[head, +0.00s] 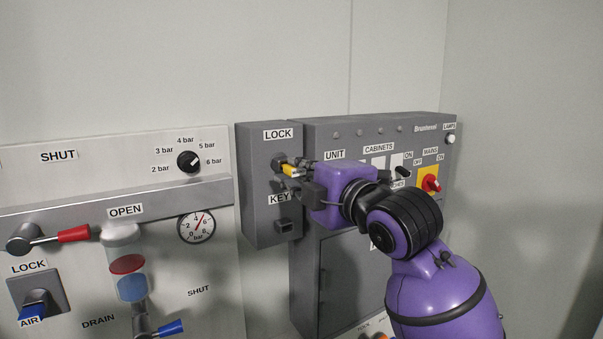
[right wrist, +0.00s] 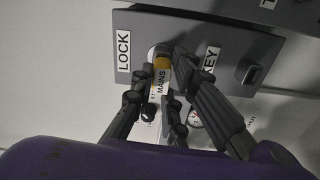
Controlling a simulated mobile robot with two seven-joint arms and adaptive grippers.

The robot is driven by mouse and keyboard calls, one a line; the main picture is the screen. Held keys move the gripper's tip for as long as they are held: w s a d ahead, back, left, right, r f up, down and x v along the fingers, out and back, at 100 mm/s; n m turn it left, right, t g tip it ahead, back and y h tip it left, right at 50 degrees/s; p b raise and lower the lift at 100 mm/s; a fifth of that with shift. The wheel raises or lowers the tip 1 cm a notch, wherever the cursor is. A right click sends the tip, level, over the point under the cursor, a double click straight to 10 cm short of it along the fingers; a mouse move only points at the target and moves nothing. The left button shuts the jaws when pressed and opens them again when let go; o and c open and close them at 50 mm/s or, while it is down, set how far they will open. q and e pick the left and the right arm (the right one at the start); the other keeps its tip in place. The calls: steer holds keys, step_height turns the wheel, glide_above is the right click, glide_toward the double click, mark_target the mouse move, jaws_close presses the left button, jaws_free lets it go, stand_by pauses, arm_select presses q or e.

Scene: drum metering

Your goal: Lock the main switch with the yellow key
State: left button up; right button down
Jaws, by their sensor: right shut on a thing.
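The yellow key (head: 292,171) is at the lock (head: 277,160) on the front of the grey lock box (head: 257,205), under the LOCK label. My right gripper (head: 298,173) is shut on the key. The right wrist view shows the yellow key (right wrist: 161,67) between the fingers, with a white MAINS tag (right wrist: 161,86). The key's tip is hidden, so how deep it sits cannot be told. The main switch (head: 430,182), a red knob on a yellow plate, is on the grey cabinet at right. My left gripper is out of view.
Below the lock, an empty-looking square KEY holder (head: 284,227) juts from the box. The steel panel at left carries a red-handled valve (head: 74,234), a gauge (head: 196,228) and a blue-handled valve (head: 171,328). A white lamp (head: 450,139) is at the cabinet's upper right. My right arm covers part of the cabinet.

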steer(key=shift+w+a, duration=0.4)
steer(key=shift+w, duration=0.1)
steer(key=c, duration=1.6)
jaws_free()
steer(key=shift+c, duration=0.2)
steer(key=v, duration=1.2)
